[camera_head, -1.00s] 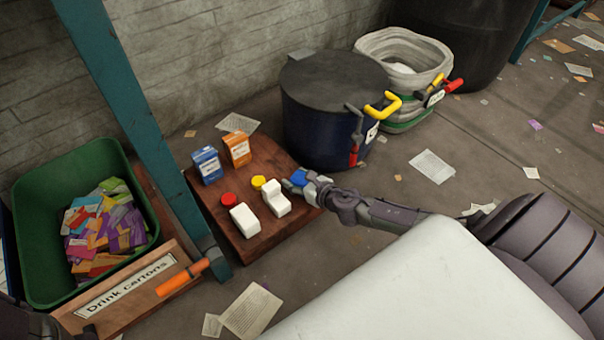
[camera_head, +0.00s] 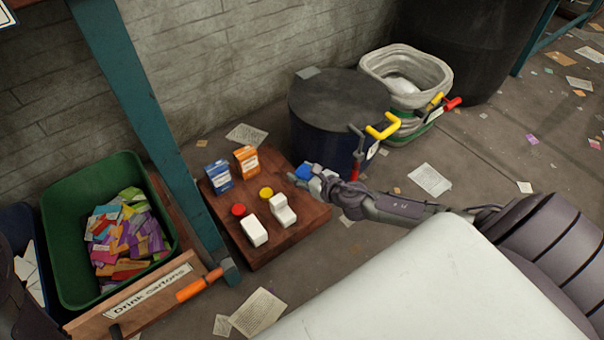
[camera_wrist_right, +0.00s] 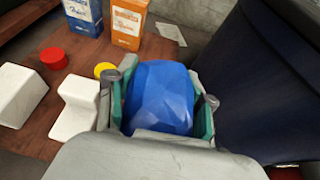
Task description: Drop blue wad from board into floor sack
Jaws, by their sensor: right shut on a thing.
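The blue wad (camera_head: 304,172) is in my right gripper (camera_head: 314,174), over the right edge of the brown board (camera_head: 285,244). In the right wrist view the wad (camera_wrist_right: 160,97) sits between both fingers of the gripper (camera_wrist_right: 161,108), which are shut on it. The floor sack (camera_head: 392,65), a pale open-topped bag with green bands and something white inside, stands behind and right of the dark lidded bin. My left gripper is not in view.
A dark blue bin (camera_head: 325,135) with a lid and yellow handle stands between board and sack. Blue (camera_head: 218,176) and orange (camera_head: 246,162) cartons, red and yellow caps, and white blocks (camera_head: 255,232) stay on the board. A green crate (camera_head: 72,270) of cartons is at left.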

